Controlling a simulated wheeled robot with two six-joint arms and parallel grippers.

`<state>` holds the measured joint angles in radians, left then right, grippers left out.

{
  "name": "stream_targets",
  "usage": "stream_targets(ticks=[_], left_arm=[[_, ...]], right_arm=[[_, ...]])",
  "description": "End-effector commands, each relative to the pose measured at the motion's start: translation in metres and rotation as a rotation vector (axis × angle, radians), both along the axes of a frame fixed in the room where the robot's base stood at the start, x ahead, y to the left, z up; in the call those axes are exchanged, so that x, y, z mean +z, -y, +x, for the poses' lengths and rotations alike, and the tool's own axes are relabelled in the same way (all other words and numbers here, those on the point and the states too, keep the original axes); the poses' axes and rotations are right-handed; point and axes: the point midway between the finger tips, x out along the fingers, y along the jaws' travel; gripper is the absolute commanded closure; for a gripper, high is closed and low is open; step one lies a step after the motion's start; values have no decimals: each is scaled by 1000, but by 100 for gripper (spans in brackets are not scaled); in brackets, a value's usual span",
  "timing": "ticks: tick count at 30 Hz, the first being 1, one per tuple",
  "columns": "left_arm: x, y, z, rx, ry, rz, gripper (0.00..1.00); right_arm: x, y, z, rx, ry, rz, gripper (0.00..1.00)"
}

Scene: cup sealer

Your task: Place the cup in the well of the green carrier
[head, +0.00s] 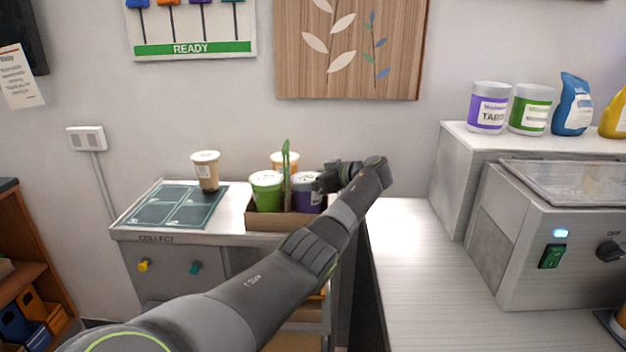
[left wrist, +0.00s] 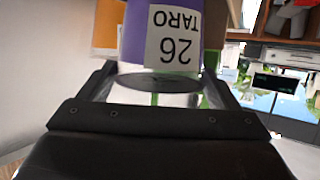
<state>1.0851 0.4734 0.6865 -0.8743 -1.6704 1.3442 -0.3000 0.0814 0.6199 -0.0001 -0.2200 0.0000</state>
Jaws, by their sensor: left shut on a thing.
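The carrier (head: 268,223) is a brown box with a tall green handle (head: 287,165), on the white cart top. A purple cup with a white lid (head: 307,181) is at its front right. Its lower part is behind the carrier's front wall, so I cannot tell whether it rests on the bottom. My left gripper (head: 325,182) reaches it from the right and is shut on it. In the left wrist view the purple cup (left wrist: 137,40), labelled "26 TARO" upside down, is between the fingers (left wrist: 155,88). A green cup (head: 266,192) and an orange cup (head: 285,159) also stand in the carrier. My right gripper is not in view.
A beige cup (head: 207,172) stands on a teal sectioned mat (head: 165,208) left of the carrier. A counter (head: 425,270) with a grey machine (head: 545,235) is on the right. Tubs (head: 488,108) and pouches stand on a shelf behind it.

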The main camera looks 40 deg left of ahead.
Motion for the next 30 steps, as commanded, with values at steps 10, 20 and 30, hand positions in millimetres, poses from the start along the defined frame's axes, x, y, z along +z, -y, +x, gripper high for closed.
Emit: stream_targets(ticks=[10,20,30], left_arm=[[-1,0,0,0,0,0,0],[5,20,4,-4,4,-1,0],[30,87,13,-3,2,-1,0]], right_arm=[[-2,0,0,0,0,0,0],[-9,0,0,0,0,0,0],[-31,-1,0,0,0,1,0]])
